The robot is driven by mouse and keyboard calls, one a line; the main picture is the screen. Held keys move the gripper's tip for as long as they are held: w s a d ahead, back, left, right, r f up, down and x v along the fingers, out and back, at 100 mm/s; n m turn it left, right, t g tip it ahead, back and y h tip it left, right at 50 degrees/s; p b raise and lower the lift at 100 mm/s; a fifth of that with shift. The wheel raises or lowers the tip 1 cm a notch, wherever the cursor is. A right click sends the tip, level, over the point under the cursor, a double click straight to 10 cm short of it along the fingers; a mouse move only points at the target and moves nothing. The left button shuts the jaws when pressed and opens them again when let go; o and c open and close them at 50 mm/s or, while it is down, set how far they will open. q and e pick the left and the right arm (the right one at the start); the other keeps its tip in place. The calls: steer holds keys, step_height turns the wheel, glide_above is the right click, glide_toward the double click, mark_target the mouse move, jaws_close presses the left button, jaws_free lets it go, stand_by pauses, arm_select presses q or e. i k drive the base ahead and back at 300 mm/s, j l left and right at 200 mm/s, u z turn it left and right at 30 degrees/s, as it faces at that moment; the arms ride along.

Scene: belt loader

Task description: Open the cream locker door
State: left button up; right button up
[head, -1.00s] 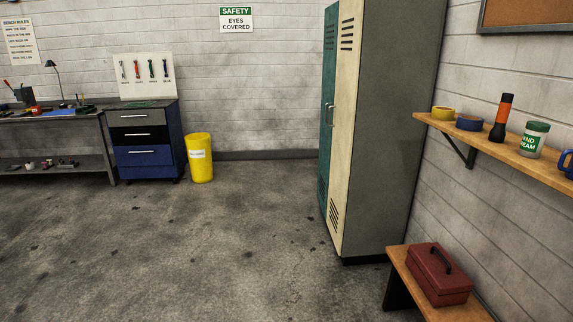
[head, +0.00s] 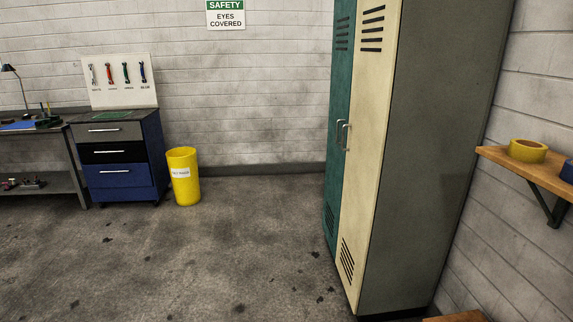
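The cream locker door (head: 366,150) is a tall narrow panel with vent slots near its top and bottom. It looks shut, flush with the grey locker body (head: 430,150). A small metal handle (head: 347,136) sits on its left edge at about mid height. The green locker door (head: 338,110) stands directly to its left, also looking shut, with its own handle beside the cream one. Neither of my grippers shows in the head view.
Open concrete floor (head: 230,260) lies in front of the lockers. A yellow bin (head: 184,178) and a blue drawer cabinet (head: 122,160) stand left along the back wall. A wooden shelf (head: 540,170) with yellow tape (head: 528,150) juts from the right wall. A bench top (head: 458,317) shows at the bottom right.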

mark_target(378, 21)
steer(key=i+z, duration=0.2)
steer(key=i, duration=0.3)
steer(key=i+j+z, duration=0.2)
steer(key=i, duration=0.25)
steer(key=i+j+z, duration=0.2)
steer(key=i, duration=0.3)
steer(key=i+j+z, duration=0.15)
steer(key=z, duration=0.2)
steer(key=i+j+z, duration=0.7)
steer(key=k+l, duration=0.1)
